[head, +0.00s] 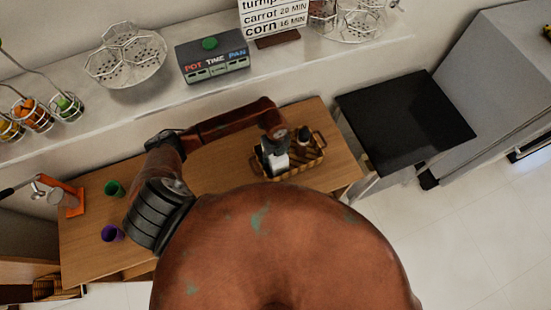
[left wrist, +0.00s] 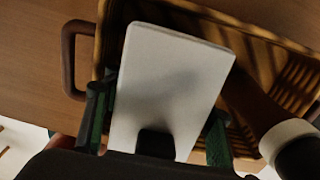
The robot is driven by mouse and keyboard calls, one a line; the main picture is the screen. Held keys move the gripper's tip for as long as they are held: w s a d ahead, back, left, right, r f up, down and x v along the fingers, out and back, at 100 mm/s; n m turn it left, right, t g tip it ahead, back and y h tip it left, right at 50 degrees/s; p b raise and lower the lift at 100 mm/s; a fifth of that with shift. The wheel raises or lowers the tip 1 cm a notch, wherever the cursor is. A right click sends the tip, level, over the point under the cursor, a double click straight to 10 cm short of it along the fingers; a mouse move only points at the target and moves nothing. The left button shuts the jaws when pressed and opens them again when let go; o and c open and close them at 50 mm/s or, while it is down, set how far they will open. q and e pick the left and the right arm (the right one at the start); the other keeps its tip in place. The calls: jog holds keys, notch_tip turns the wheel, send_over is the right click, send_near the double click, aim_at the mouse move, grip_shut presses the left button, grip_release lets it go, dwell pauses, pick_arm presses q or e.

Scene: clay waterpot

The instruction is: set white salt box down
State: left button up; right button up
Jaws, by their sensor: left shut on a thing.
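The white salt box (left wrist: 172,80) fills the middle of the left wrist view, between the two dark green fingers of my left gripper (left wrist: 158,112). The gripper is shut on it. In the head view my left gripper (head: 274,148) points down at the left part of a wicker basket (head: 312,164), and the white box (head: 280,163) shows just below it. In the left wrist view the basket (left wrist: 255,45) lies behind the box. I cannot tell whether the box touches the basket's floor. My right gripper is not in view.
A dark-topped container (head: 304,136) stands in the basket beside the box; in the left wrist view a brown container with a white band (left wrist: 285,135) is close at right. Green (head: 114,188) and purple (head: 113,233) cups stand at left on the wooden counter (head: 225,178). A black hob (head: 405,120) is right.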

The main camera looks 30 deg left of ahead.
pick_arm(q)
jog(key=o, duration=1.5)
jog(key=shift+f, duration=0.1)
jog(key=shift+c, duration=0.2)
notch_tip(320, 180, up, 11)
jog(key=shift+f+b, duration=0.2)
jog(key=shift+b, duration=0.9)
jog(key=shift+r, duration=0.8)
